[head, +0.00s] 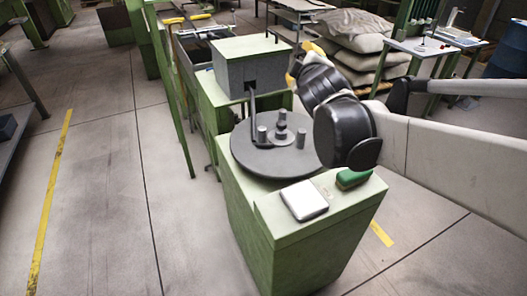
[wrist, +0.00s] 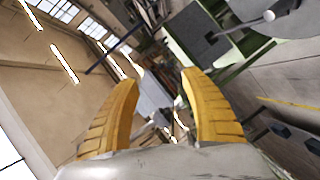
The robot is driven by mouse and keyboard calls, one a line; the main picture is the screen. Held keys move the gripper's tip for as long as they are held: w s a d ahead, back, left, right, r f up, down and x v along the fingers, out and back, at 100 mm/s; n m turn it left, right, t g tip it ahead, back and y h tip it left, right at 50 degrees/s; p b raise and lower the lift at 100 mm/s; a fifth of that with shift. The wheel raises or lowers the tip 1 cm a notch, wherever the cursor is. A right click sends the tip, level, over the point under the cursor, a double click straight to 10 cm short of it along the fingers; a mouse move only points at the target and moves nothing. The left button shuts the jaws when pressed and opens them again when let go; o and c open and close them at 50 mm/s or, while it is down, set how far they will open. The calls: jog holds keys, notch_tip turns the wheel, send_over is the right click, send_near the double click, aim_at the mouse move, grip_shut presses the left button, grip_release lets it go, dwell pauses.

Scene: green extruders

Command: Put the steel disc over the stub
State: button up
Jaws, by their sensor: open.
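A large round grey plate (head: 247,160) lies on top of the green machine in the head view. On it stand a stepped grey piece (head: 283,132) near the middle and short upright stubs, one to its left (head: 262,136) and one to its right (head: 300,138). I cannot tell which round part is the steel disc. My gripper (head: 300,64) is above and behind the plate, beside the grey box, partly hidden by my own wrist. In the wrist view my gripper (wrist: 160,80) has its yellow fingers apart with nothing held between them.
A grey box (head: 250,70) with a bent rod (head: 253,120) stands behind the plate. A white-topped block (head: 304,200) and a green-topped brush-like item (head: 352,178) lie on the machine's front ledge. Stacked sacks (head: 355,40) and tables are behind.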

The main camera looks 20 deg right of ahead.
jog(key=s+a+f+m+g+y, duration=0.3)
jog(key=s+a+f+m+g, duration=0.1)
jog(key=s+a+f, duration=0.4)
jog(key=s+a+f+m+g+y, duration=0.2)
jog(key=s+a+f+m+g, duration=0.2)
jog(key=s+a+f, duration=0.4)
jog(key=s+f, duration=0.2)
jog(key=s, duration=0.3)
jog(key=shift+s+a+y, duration=0.15)
jog(key=shift+s+y, duration=0.05)
jog(key=shift+y, duration=0.2)
